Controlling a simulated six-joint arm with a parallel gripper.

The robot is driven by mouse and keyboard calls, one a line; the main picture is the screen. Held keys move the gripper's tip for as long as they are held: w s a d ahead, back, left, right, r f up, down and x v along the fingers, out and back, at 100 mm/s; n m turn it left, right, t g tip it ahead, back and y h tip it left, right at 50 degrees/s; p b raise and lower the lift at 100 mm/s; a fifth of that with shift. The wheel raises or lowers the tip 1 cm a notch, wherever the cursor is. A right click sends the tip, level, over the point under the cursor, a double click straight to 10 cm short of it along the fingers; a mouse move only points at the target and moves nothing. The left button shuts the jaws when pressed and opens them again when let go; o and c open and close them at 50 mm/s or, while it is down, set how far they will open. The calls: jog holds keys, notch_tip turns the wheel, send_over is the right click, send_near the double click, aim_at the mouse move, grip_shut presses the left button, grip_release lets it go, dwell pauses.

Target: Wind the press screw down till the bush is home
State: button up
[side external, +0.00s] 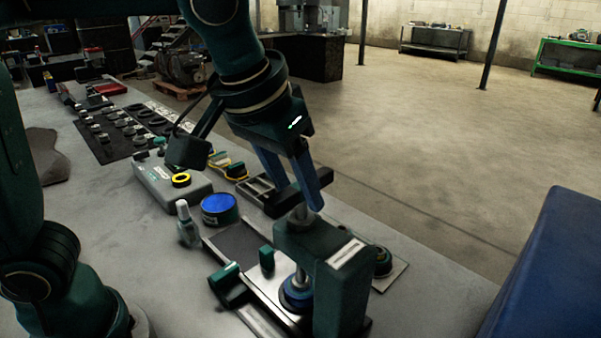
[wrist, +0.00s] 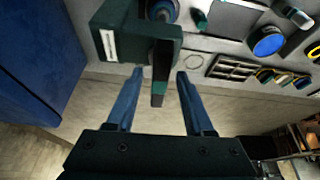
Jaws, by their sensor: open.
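The press (side external: 342,278) is a dark green frame with a white label, standing on a metal plate at the front of the bench. Its silver screw (side external: 301,216) comes up through the top, with a dark bar handle across it. The handle (wrist: 160,68) shows in the wrist view with a green end. My gripper (side external: 301,199) is above the press with its blue fingers pointing down. In the wrist view my gripper (wrist: 160,76) is open, one finger on each side of the handle, with gaps visible. A blue ringed part (side external: 296,297), apparently the bush, sits under the ram; its seating depth is hidden.
A blue-lidded tin (side external: 219,209) and a small bottle (side external: 187,224) stand left of the press. A grey control box (side external: 172,187) with a yellow-ringed button and a dark slotted tray (side external: 262,194) lie behind. A large blue block (side external: 550,270) stands at right.

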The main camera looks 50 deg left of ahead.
jog(key=shift+r, duration=2.75)
jog(key=shift+r, duration=2)
jog(key=shift+a, duration=0.1)
